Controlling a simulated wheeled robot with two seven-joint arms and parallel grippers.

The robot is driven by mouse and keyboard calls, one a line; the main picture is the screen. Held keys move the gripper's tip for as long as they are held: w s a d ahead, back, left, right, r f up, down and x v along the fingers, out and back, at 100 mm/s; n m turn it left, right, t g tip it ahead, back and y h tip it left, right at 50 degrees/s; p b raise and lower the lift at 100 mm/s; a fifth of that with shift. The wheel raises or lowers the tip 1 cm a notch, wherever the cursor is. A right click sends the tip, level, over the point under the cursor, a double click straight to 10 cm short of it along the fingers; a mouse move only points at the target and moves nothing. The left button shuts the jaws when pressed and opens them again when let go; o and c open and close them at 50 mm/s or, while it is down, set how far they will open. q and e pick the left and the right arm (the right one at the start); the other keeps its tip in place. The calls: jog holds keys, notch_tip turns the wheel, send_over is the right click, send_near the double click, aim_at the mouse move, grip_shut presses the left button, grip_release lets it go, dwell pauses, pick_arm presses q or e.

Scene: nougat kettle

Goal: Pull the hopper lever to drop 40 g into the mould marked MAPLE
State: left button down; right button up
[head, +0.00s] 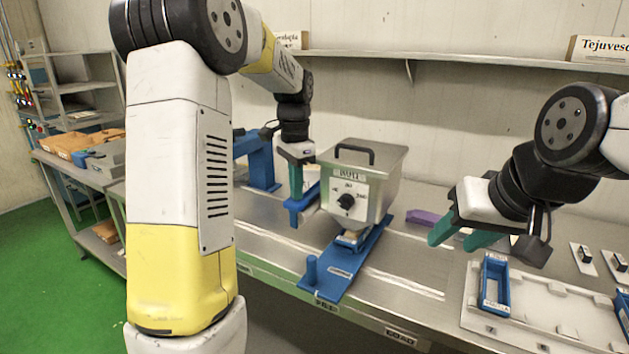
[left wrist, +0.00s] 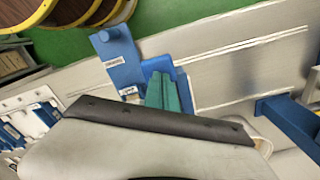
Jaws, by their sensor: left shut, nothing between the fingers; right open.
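The hopper (head: 375,180) is a grey metal box with a black top handle, a front label and a black dial. A blue block (head: 303,205), perhaps its lever, sticks out on its left side. My left gripper (head: 296,188) is shut and empty, its green fingers down at this block; I cannot tell whether they touch. In the left wrist view the fingers (left wrist: 163,95) are together beside the blue block (left wrist: 157,67). My right gripper (head: 465,237) is open and empty, right of the hopper. A blue mould (head: 488,286) stands on a pale tray (head: 535,325); its label is unreadable.
A blue slide plate (head: 345,268) with an upright peg runs under the hopper to the bench's front edge. A purple piece (head: 422,217) lies behind my right gripper. Another blue mould is cut off at the right edge. A blue stand (head: 258,160) is at the back left.

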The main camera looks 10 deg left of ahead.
pick_arm(q)
notch_tip(320, 180, up, 10)
dwell(0.8)
dwell(0.6)
jog(key=s+f+n+t, duration=0.1)
jog(key=s+n+t, duration=0.1)
jog(key=s, duration=0.6)
jog(key=s+d+f+n+t+h, duration=0.1)
jog(key=s+n, duration=0.3)
jog(key=s, duration=0.4)
jog(key=s+d+f+n+t+h, duration=0.1)
jog(key=s+n+t, duration=0.2)
jog(key=s, duration=0.5)
jog(key=shift+s+f, duration=0.15)
jog(key=shift+f, duration=0.25)
